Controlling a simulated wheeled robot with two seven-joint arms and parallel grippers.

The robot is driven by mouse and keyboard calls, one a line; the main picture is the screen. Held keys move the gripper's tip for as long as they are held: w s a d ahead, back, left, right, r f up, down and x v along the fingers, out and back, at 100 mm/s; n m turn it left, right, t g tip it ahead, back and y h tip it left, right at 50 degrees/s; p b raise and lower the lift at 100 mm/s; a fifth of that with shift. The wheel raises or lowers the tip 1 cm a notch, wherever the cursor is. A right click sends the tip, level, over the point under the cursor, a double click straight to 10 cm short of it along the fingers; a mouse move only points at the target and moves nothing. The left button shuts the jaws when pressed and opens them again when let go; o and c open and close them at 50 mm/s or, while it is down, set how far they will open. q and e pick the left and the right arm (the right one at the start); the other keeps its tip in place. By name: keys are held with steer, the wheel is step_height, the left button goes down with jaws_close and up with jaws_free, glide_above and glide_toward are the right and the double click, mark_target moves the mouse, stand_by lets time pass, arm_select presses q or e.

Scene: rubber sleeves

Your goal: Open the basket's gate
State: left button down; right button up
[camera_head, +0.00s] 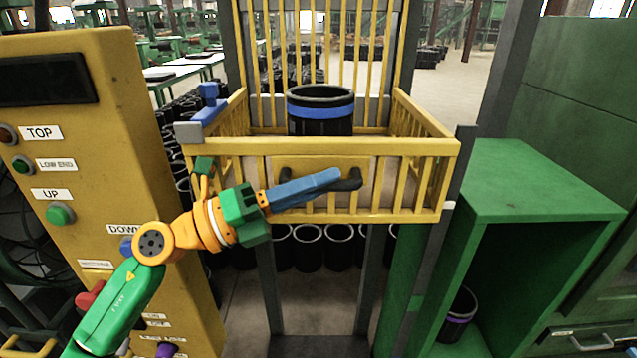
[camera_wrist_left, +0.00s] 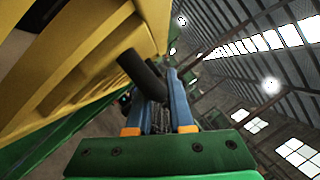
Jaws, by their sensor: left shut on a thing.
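The yellow basket (camera_head: 432,122) stands at the centre of the head view, with its barred front gate (camera_head: 405,147) facing me. The gate is upright and appears closed. A black handle (camera_head: 352,184) is fixed across the gate's front plate; it also shows in the left wrist view (camera_wrist_left: 143,75). My left gripper (camera_head: 335,180) comes in from the left, with its blue fingers at the handle's right part. It is shut on the handle, and its fingers hide part of it. In the left wrist view, the fingers (camera_wrist_left: 158,90) lie on either side of the handle. My right gripper is out of view.
A black sleeve with a blue band (camera_head: 320,112) stands inside the basket. A yellow control panel (camera_head: 110,180) with buttons is at the left. A green cabinet (camera_head: 530,180) is close on the right, with a purple-banded sleeve (camera_head: 458,318) inside. More black sleeves stand behind and below the basket.

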arm_select(q)
steer(key=shift+s+f+b, duration=0.1)
steer(key=shift+f+b, duration=0.2)
steer(key=shift+b, duration=0.4)
steer(key=s+f+m+g+h+b, duration=0.1)
steer(key=s+f+m+g+b, duration=0.2)
steer(key=f+m+b, duration=0.3)
steer(key=s+f+m+g+h+b, duration=0.1)
steer(key=s+f+m+g+b, duration=0.2)
steer(key=m+b, duration=1.1)
steer(key=shift+f+m+g+h+b, duration=0.35)
steer(key=shift+f+g+b, duration=1.55)
steer(key=shift+b, duration=1.15)
steer(key=shift+f, duration=0.25)
